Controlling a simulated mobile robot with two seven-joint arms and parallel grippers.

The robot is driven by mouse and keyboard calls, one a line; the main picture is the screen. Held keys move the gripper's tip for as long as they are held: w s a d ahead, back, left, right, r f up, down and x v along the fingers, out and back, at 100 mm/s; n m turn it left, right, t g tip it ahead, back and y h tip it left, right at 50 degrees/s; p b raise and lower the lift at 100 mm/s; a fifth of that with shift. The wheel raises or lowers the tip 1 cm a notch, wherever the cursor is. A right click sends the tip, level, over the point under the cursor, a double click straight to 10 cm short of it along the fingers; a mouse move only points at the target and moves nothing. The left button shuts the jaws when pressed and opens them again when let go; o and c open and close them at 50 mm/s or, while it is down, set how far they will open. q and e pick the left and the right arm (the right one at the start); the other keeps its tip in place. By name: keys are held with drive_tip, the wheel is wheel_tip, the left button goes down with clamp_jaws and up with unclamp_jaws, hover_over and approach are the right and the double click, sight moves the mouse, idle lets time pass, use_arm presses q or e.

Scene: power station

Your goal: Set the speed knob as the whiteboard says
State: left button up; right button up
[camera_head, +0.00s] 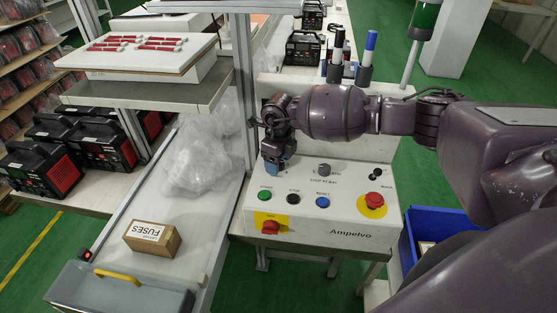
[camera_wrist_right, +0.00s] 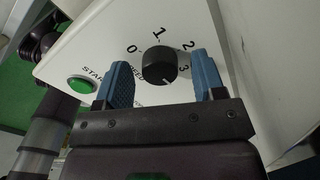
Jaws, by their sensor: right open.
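The speed knob (camera_wrist_right: 159,66) is black and round, on the pale panel, with the figures 0, 1, 2 and 3 around it. A light mark shows on its lower right part, on the side of the 3. My right gripper (camera_wrist_right: 165,82) is open, with one blue finger on each side of the knob in the wrist view and gaps between. In the head view my right gripper (camera_head: 280,167) is over the left back of the control panel (camera_head: 300,228) and hides the speed knob. My left gripper is not in view. No whiteboard is in view.
The panel has a green button (camera_head: 265,195), a black button (camera_head: 293,198), a blue button (camera_head: 322,202), a grey knob (camera_head: 323,169), a red emergency button (camera_head: 373,200) and a red switch (camera_head: 270,227). A fuses box (camera_head: 152,238) lies to the left.

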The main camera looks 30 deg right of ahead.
wheel_tip(320, 180, up, 11)
idle(0.6)
